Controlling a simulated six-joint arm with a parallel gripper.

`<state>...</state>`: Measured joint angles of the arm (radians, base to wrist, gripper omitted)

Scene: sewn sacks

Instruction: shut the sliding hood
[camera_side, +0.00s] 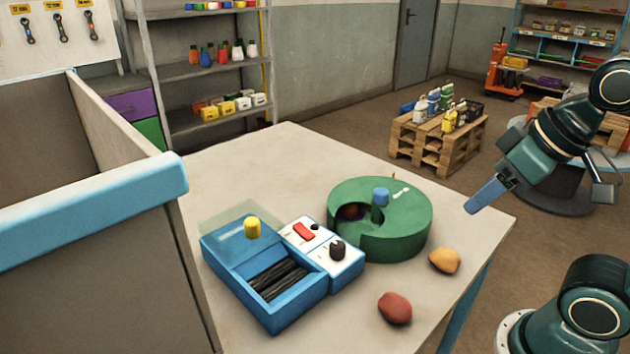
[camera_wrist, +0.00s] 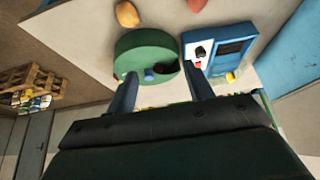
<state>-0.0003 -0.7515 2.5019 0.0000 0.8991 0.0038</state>
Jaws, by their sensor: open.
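A blue machine (camera_side: 265,290) stands on the table at the left. Its front part is open and shows dark bars inside. A sliding hood (camera_side: 222,214), a see-through panel, sticks out at the machine's back, and a yellow knob (camera_side: 252,228) stands over the back part. The machine also shows in the wrist view (camera_wrist: 232,45), with the yellow knob (camera_wrist: 231,77) at its edge. My gripper (camera_side: 474,208) is up at the right, well apart from the machine. Its two blue fingers are spread and empty in the wrist view (camera_wrist: 160,72).
A green round drum (camera_side: 400,235) with a blue knob (camera_side: 380,196) stands between my gripper and the machine. A white control box (camera_side: 330,262) adjoins the machine. A yellow lump (camera_side: 445,260) and a red lump (camera_side: 395,308) lie at the front. A blue-topped partition (camera_side: 90,215) rises at the left.

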